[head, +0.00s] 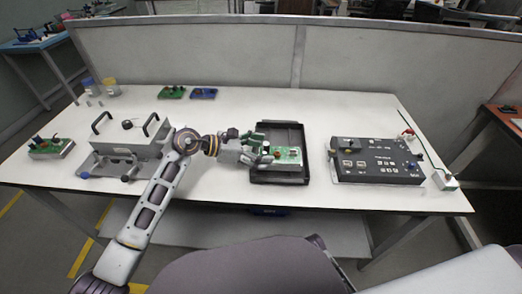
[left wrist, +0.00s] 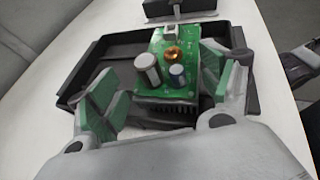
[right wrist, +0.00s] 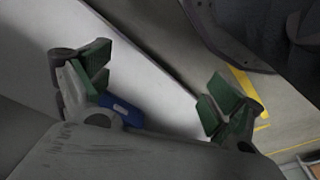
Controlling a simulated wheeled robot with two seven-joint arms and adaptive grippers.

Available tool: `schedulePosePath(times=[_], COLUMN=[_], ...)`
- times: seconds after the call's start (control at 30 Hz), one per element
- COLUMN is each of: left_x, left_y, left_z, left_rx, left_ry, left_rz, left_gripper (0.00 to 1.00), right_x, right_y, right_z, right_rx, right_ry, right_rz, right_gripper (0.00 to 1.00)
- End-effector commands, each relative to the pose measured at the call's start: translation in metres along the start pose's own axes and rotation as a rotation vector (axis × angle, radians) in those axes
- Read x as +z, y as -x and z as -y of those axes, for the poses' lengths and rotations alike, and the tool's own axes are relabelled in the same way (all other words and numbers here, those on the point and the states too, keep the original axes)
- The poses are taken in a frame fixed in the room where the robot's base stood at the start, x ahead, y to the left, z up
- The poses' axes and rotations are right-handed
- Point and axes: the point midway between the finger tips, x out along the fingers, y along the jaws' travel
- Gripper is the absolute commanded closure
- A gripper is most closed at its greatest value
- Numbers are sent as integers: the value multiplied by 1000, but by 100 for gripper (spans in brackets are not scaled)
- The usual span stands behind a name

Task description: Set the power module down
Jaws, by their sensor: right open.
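The power module is a green circuit board (head: 287,156) with a dark finned heat sink, two cylindrical capacitors and a copper coil. It sits in the black tray (head: 276,181). In the left wrist view the module (left wrist: 180,80) lies just ahead of my left gripper, inside the tray (left wrist: 73,88). My left gripper (head: 261,150) reaches over the tray's left side. Its green-padded fingers (left wrist: 167,95) are spread, with a gap to the module at the left finger. My right gripper (right wrist: 160,90) is open and empty, away from the module.
A dark test box (head: 375,163) stands right of the tray. A grey fixture with handles (head: 125,145) and another green module (head: 50,149) are at the left. Green and blue boards (head: 203,93) lie at the back. A blue object (right wrist: 122,110) shows beyond my right gripper.

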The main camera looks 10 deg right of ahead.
Motion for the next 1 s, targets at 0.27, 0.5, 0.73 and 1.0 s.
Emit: schedulePosePath(times=[0.27, 0.5, 0.73, 1.0], left_x=[0, 1, 2, 2], left_y=[0, 0, 8, 35], left_z=[0, 0, 0, 0], left_rx=[0, 0, 1, 1], left_ry=[0, 0, 0, -1], left_rz=[0, 0, -1, -2], left_gripper=[6, 6, 6, 6], right_x=[-2, -1, 4, 6], right_y=[2, 1, -5, -12], right_z=[0, 0, 0, -2], right_rx=[0, 0, 1, 4], right_ry=[0, 0, 0, -1], right_rz=[-4, -3, 6, 4], right_gripper=[8, 8, 8, 8])
